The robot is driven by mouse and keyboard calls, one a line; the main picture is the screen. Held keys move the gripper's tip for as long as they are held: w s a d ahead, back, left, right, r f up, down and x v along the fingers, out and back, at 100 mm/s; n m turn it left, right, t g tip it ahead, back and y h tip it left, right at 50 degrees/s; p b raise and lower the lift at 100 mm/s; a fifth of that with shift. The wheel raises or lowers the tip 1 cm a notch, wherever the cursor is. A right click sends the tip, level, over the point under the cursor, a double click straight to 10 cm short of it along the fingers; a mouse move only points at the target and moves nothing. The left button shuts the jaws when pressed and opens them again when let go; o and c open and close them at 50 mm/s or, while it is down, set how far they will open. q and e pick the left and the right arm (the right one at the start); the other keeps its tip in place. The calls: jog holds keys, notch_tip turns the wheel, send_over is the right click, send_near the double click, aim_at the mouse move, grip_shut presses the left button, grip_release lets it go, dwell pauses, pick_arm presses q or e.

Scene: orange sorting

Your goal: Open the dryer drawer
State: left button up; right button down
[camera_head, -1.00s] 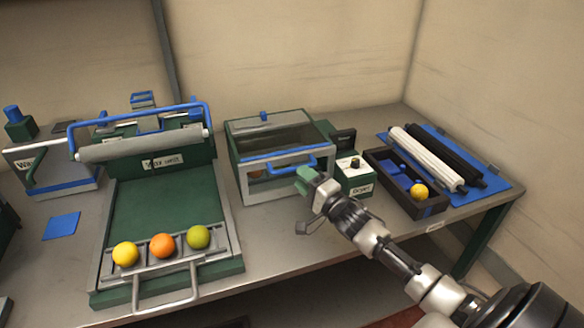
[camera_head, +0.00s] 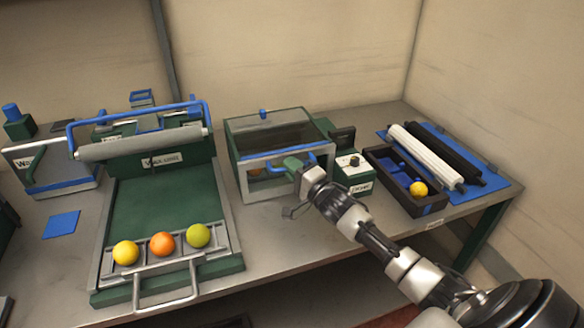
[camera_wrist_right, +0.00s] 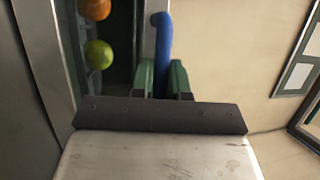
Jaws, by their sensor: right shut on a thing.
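The dryer (camera_head: 282,140) is a glass-topped box with green and grey framing at the middle of the table. Its drawer front carries a blue bar handle (camera_head: 270,157), and the drawer looks closed. My right gripper (camera_head: 296,163) is at the right part of that handle. In the right wrist view, the blue handle (camera_wrist_right: 163,50) stands between the green fingertips, which are shut on it. An orange fruit shows dimly behind the drawer's glass front. My left gripper is not in view.
The wax unit (camera_head: 160,200) stands left, with a yellow, an orange and a green fruit in its front tray. A small dryer control box (camera_head: 354,185) and a dark tray (camera_head: 425,206) with a yellow fruit stand right. Table space before the dryer is clear.

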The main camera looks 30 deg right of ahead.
jog(key=shift+s, duration=0.15)
jog(key=s+a+p, duration=0.2)
jog(key=s+p, duration=0.3)
jog(key=s, duration=0.4)
jog(key=s+a+p, duration=0.2)
jog(key=s+p, duration=0.3)
jog(key=s, duration=0.4)
jog(key=shift+s+a, duration=0.25)
jog(key=shift+s, duration=0.1)
jog(key=c, duration=1.1)
grip_release()
jog(key=shift+c, duration=0.2)
jog(key=b+v, duration=0.2)
jog(key=v, duration=0.8)
jog(key=shift+s, duration=0.4)
